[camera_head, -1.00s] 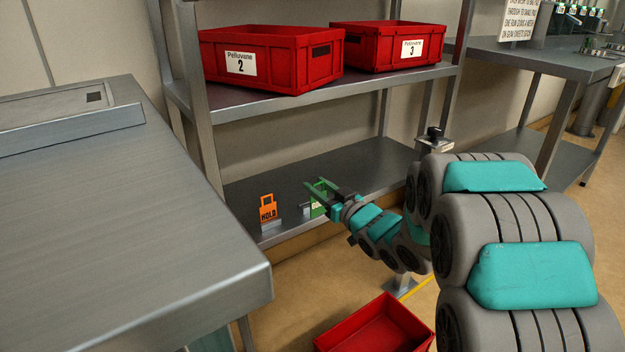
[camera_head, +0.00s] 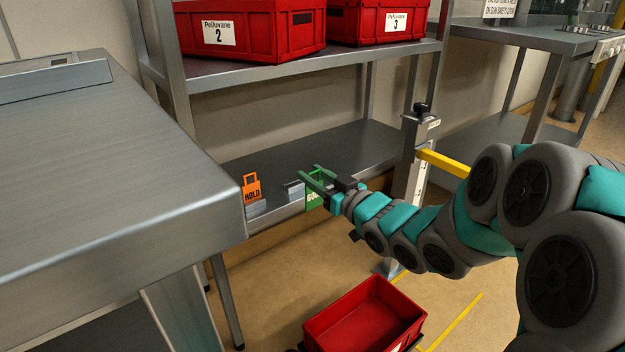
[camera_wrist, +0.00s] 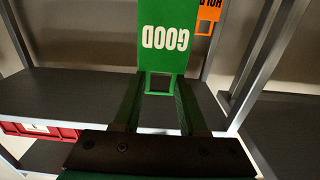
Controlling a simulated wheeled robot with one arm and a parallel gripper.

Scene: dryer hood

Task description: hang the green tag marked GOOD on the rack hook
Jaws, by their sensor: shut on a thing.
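The green tag marked GOOD (camera_head: 314,198) is in my gripper (camera_head: 308,177) at the front edge of the lower shelf, just right of an emptied-looking small metal holder (camera_head: 293,190). In the wrist view the green tag (camera_wrist: 164,38) shows its lettering upside down, and its open loop lies between the two green fingers of my gripper (camera_wrist: 160,88). Whether the tag still touches the shelf edge is hard to tell. I cannot make out a rack hook clearly in either view.
An orange HOLD tag (camera_head: 251,189) stands in a holder to the left. Red crates (camera_head: 255,35) sit on the upper shelf. A metal post (camera_head: 415,150) with a black knob and yellow bar (camera_head: 445,163) stands right of the shelf. A red bin (camera_head: 365,315) is on the floor.

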